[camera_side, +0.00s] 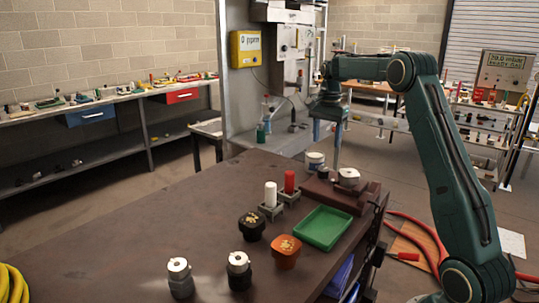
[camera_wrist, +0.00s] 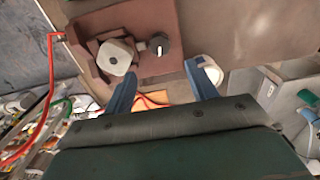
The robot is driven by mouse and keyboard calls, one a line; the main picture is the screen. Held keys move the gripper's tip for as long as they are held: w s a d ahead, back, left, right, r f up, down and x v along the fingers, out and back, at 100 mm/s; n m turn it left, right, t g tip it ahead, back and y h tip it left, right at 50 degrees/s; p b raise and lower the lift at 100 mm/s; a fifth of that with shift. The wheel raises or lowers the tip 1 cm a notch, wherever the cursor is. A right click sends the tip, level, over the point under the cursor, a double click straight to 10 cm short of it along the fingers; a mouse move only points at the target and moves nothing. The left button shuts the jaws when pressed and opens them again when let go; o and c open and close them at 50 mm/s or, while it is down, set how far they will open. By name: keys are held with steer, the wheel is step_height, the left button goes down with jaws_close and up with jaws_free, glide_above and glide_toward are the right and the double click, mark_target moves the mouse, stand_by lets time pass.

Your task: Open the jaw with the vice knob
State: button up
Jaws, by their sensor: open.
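The vice is a reddish-brown block (camera_side: 340,196) at the far right of the brown workbench, and it fills the upper middle of the wrist view (camera_wrist: 165,22). A pale, rounded workpiece (camera_wrist: 116,57) sits in its jaw area. The small dark vice knob (camera_wrist: 158,45) with a white mark stands on the block beside the workpiece; it is small in the side view (camera_side: 323,172). My gripper (camera_side: 328,128) is above the vice end of the bench. In the wrist view its blue fingers (camera_wrist: 161,88) are apart and empty, with the knob beyond and between their tips, not touched.
A white tub (camera_side: 315,160) stands behind the vice; its rim shows near my right finger (camera_wrist: 210,72). A green tray (camera_side: 320,228), red cylinder (camera_side: 289,181), white cylinder (camera_side: 270,195) and several knobbed parts stand nearer. The bench's left middle is clear.

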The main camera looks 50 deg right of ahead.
mark_target(324, 169)
step_height(324, 169, down, 11)
steer(key=shift+f, duration=0.15)
stand_by(0.4)
steer(key=c, duration=1)
